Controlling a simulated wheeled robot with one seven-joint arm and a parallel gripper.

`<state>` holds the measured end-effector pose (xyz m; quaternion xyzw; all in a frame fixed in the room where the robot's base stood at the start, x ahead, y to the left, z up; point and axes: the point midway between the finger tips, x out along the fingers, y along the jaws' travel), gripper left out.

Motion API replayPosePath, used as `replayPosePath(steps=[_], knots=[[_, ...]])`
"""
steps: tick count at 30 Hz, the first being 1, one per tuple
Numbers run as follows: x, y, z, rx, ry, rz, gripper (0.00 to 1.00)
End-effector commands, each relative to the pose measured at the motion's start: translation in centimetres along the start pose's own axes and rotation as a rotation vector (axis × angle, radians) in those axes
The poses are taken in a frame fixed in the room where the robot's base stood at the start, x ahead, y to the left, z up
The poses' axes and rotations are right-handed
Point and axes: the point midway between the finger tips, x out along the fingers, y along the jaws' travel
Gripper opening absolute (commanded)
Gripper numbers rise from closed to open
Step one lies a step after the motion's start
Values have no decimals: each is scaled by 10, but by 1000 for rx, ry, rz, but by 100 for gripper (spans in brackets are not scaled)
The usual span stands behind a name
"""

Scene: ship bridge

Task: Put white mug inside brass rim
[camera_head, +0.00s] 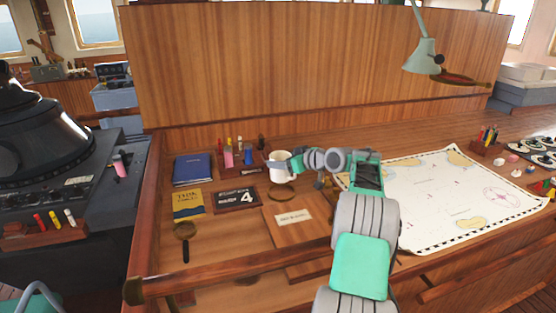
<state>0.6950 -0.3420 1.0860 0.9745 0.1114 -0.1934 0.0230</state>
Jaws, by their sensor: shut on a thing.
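The white mug (279,168) is upright, with my gripper (294,163) shut on its right side. The arm reaches in from the lower right and hides part of the mug's right side. A round brownish ring, which looks like the brass rim (282,196), lies on the wooden desk just below the mug in the picture. The mug appears apart from the ring and behind or above it; its exact height over the desk is hard to tell. The ring's far edge is partly hard to make out.
A blue book (192,169), a yellow book (187,204), a dark plaque (235,198) and a magnifying glass (185,232) lie left. A labelled wooden board (295,240) is in front; a chart (440,195) lies right.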

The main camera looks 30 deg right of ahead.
Motion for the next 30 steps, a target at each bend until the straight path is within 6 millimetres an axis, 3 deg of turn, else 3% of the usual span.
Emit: replayPosePath(steps=[15, 30], knots=[[21, -1, 48, 0, 1, 0, 14], [23, -2, 51, -1, 1, 0, 14]])
